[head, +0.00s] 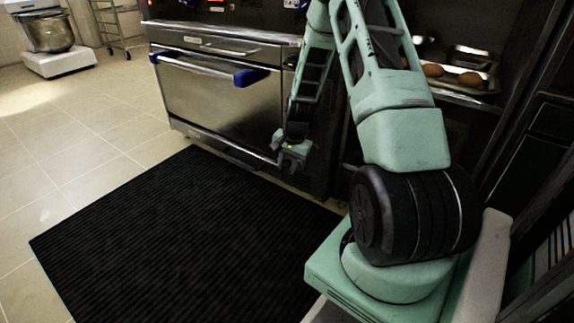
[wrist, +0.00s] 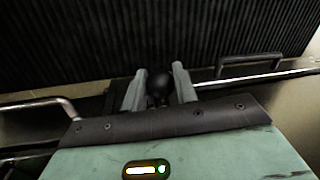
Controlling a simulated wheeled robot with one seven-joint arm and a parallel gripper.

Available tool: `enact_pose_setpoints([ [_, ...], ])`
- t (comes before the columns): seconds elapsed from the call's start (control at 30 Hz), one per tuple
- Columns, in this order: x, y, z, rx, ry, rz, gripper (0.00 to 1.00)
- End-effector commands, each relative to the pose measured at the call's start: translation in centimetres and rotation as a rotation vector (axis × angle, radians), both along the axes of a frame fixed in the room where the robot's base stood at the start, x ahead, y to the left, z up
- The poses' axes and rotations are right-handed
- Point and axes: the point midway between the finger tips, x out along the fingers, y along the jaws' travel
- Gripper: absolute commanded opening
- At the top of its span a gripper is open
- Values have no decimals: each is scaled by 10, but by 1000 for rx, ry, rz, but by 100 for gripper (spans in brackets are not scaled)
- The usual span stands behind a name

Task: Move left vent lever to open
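My gripper (head: 290,160) is low in front of the dark oven front, near the right end of the lower oven edge. In the wrist view its two grey fingers (wrist: 159,75) stand on either side of a round black knob (wrist: 158,88). The knob looks like the end of a lever, but its stem is hidden. I cannot tell whether the fingers press on the knob or only flank it. In the head view the knob and the left vent lever cannot be made out, and no lever setting can be read.
The oven door (head: 215,98) has a bar handle with blue ends and is shut. A ribbed black mat (head: 170,240) covers the floor in front. Trays with bread (head: 470,80) sit at the right. A mixer (head: 50,40) stands far left. The tiled floor at left is clear.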

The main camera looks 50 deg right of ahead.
Motion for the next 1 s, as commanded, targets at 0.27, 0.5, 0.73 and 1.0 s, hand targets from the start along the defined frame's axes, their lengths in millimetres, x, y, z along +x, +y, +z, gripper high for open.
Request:
enact_pose_setpoints([
  [0.27,0,1,0,-6,0,1,0],
  [0.5,0,2,-5,-80,-4,5,0],
  [0.73,0,5,-19,-247,-14,9,0],
  [1.0,-1,5,-41,-493,-34,12,0],
])
